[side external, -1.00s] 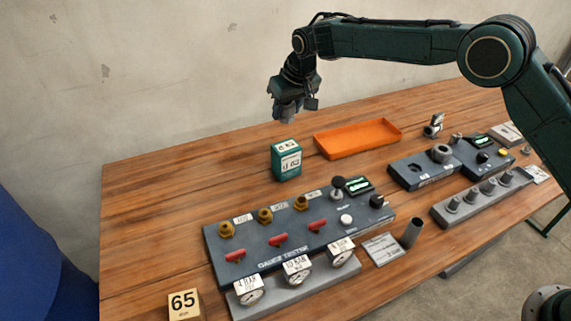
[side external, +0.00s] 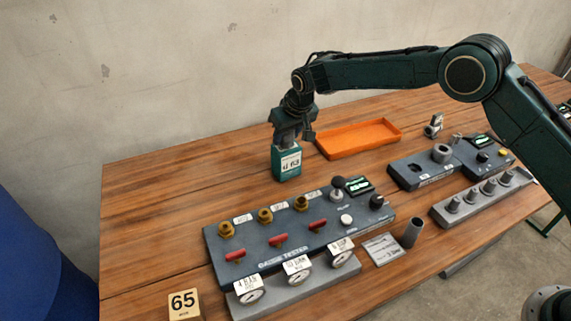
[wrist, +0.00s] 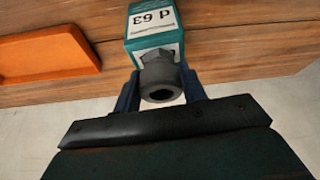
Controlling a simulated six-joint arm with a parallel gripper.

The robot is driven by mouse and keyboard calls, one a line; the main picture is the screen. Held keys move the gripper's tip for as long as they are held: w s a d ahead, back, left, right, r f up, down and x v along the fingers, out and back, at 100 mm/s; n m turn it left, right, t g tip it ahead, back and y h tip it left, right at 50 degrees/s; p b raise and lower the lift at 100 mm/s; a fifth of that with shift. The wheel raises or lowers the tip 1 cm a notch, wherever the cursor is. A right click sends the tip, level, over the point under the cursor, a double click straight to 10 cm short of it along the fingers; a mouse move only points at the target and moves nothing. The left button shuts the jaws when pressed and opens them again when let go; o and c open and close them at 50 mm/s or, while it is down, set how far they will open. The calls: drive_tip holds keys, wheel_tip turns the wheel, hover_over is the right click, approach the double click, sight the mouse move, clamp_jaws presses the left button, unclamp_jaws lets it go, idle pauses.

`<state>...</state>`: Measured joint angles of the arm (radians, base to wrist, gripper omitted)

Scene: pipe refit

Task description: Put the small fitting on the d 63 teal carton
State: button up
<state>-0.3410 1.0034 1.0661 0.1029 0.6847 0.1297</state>
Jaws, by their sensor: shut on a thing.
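The teal carton (side external: 287,164) marked d 63 stands upright on the wooden table, left of the orange tray. It also shows in the wrist view (wrist: 152,22), with its d 63 label facing the camera. My gripper (side external: 288,140) is directly over the carton's top. In the wrist view my gripper (wrist: 160,88) is shut on the small grey fitting (wrist: 160,80), a short tube with a dark round bore. The fitting is at the carton's top end; I cannot tell whether they touch. In the side view the fitting is mostly hidden by the fingers.
An orange tray (side external: 357,139) lies just right of the carton. The gauge tester (side external: 290,236) with valves and gauges stands in front. A grey block with a ring (side external: 441,153) is further right. The table left of the carton is clear.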

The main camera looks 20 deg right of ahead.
drive_tip(key=shift+f, duration=0.2)
drive_tip(key=o, duration=1.1)
drive_tip(key=shift+c, duration=0.2)
drive_tip(key=shift+r, duration=0.15)
drive_tip(key=v, duration=1.2)
drive_tip(key=shift+r, duration=0.1)
